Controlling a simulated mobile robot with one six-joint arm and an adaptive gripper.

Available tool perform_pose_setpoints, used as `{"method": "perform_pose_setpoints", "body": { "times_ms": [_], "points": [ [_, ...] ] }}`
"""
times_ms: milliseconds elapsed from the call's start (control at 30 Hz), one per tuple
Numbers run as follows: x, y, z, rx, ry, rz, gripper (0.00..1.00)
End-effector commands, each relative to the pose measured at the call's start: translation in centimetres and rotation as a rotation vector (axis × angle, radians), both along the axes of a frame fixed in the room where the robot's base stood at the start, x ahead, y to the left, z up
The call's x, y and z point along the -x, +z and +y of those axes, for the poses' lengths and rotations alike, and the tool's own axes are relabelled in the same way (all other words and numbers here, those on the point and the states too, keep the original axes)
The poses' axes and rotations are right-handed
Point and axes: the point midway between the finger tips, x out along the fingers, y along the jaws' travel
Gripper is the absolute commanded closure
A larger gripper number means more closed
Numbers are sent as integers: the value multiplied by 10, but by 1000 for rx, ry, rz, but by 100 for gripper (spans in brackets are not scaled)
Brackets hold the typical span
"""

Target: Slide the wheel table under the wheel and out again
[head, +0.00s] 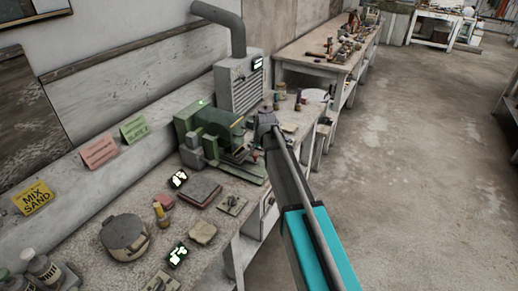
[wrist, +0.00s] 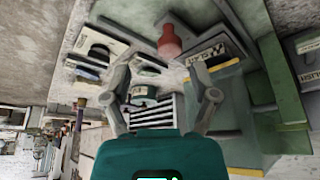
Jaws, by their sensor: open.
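A green bench machine (head: 203,125) stands against the wall on the bench in the head view. Its darker bed reaches right, below the end of my arm. In the wrist view the green machine body (wrist: 222,115) fills the right side, with a labelled plate on it. A red knob (wrist: 169,42) shows just beyond my fingertips, between them. My gripper (wrist: 165,62) is open, with nothing held. It also shows end-on in the head view (head: 266,117), over the machine's right end. I cannot pick out the wheel or its table for certain; my arm hides part of this area.
A grey vented box (head: 238,85) with a pipe stands behind the machine. A round lidded pot (head: 126,236), small tools and bottles (head: 42,268) occupy the near bench (head: 95,205). A second cluttered bench stands farther back. The concrete floor (head: 410,150) at right is clear.

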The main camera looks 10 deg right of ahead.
Motion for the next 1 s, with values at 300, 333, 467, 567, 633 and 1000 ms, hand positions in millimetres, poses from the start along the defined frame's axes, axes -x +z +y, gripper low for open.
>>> {"method": "perform_pose_setpoints", "body": {
  "times_ms": [300, 333, 467, 567, 633, 1000],
  "points": [
    [12, 31, -2, 0, 0, 0, 24],
    [13, 33, -2, 0, 0, 0, 24],
    [17, 44, -3, 0, 0, 0, 24],
    [20, 52, -3, 0, 0, 0, 24],
    [23, 58, -4, 0, 0, 0, 24],
    [32, 80, -5, 0, 0, 0, 24]
  ]
}}
